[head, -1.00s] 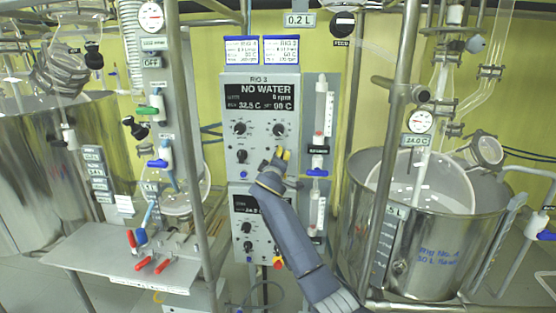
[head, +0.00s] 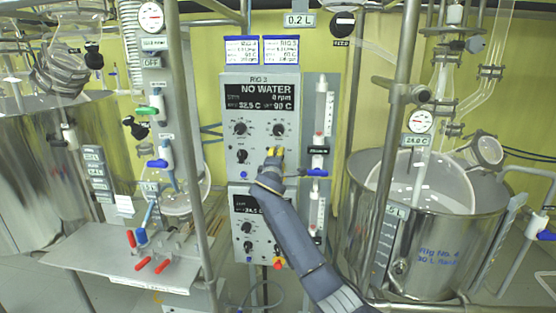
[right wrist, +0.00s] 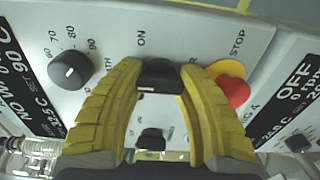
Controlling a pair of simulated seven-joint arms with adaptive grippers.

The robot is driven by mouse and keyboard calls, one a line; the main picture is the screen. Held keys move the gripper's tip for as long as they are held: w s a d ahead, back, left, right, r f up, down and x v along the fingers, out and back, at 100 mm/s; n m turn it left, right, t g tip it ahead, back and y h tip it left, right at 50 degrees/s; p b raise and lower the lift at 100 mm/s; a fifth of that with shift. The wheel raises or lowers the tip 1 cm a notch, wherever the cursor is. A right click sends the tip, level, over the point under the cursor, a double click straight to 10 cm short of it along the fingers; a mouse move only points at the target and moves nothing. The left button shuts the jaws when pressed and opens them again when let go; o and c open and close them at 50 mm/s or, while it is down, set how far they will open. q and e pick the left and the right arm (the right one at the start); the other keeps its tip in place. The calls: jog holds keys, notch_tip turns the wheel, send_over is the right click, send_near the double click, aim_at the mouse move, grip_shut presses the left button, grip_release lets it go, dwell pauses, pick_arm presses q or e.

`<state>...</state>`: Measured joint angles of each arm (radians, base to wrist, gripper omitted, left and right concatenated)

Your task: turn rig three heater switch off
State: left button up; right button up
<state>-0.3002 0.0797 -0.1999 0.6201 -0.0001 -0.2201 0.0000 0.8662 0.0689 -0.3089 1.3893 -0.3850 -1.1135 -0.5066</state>
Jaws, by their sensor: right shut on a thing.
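The rig three control box (head: 292,108) stands in the middle of the head view, with NO WATER on its dark display. My right gripper (head: 275,152) is at the lower right of its front panel, below the right-hand dial. In the right wrist view my right gripper (right wrist: 158,95) has its yellow fingers on both sides of a black switch knob (right wrist: 158,74), shut on it. In the head view the gripper hides this switch. My left gripper is out of view.
A red stop button (right wrist: 235,92) on a yellow base sits close beside the right finger. A numbered dial (right wrist: 70,70) lies to the left. Metal posts (head: 393,130) and a steel vessel (head: 440,250) stand right of the box, a side shelf (head: 85,247) to its left.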

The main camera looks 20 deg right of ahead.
dwell(0.4)
jog(key=o, duration=1.4)
jog(key=shift+c, duration=0.2)
jog(key=shift+s, duration=0.1)
jog(key=v, duration=1.1)
jog(key=shift+s, duration=0.4)
jog(key=shift+a, duration=0.15)
